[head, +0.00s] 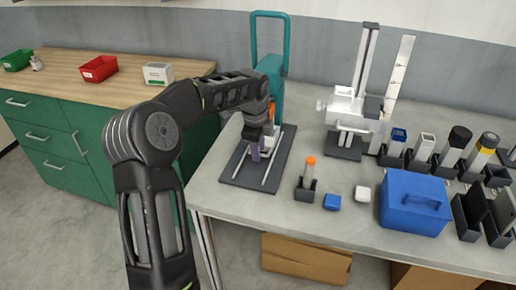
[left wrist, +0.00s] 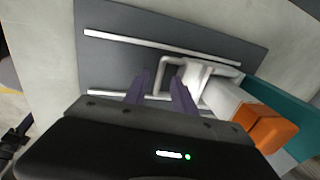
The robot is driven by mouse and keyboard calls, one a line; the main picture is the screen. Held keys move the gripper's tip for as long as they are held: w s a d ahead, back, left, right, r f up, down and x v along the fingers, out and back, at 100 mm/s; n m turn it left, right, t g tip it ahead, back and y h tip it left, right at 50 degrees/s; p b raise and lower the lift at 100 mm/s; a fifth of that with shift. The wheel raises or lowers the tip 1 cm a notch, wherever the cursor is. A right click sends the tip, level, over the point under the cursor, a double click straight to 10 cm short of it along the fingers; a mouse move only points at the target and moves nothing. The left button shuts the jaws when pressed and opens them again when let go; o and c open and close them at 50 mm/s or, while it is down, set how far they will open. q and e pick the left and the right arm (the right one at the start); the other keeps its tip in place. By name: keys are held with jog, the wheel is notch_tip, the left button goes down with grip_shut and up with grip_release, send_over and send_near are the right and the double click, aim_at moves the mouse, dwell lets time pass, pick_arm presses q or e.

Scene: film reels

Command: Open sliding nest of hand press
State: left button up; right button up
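The hand press (head: 268,65) has a teal frame and handle and stands on a dark base plate (head: 240,165) at the back left of the grey table. Two pale rails run along the plate; they also show in the left wrist view (left wrist: 150,43). The white sliding nest (left wrist: 206,72) with a thin loop handle sits between the rails, near the press body. My left gripper (head: 263,152) reaches down over it. In the left wrist view its purple fingers (left wrist: 163,75) are apart, with the handle's end bar between them; contact is unclear. My right gripper is out of view.
A white stand (head: 347,105) is right of the press. An orange-topped tube in a holder (head: 306,187), a blue block (head: 332,202), a white block (head: 363,194) and a blue box (head: 412,203) are toward the front. Several black holders line the right.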

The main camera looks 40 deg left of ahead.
pick_arm(q)
jog(key=shift+c, duration=0.3)
grip_shut()
dwell(1.0)
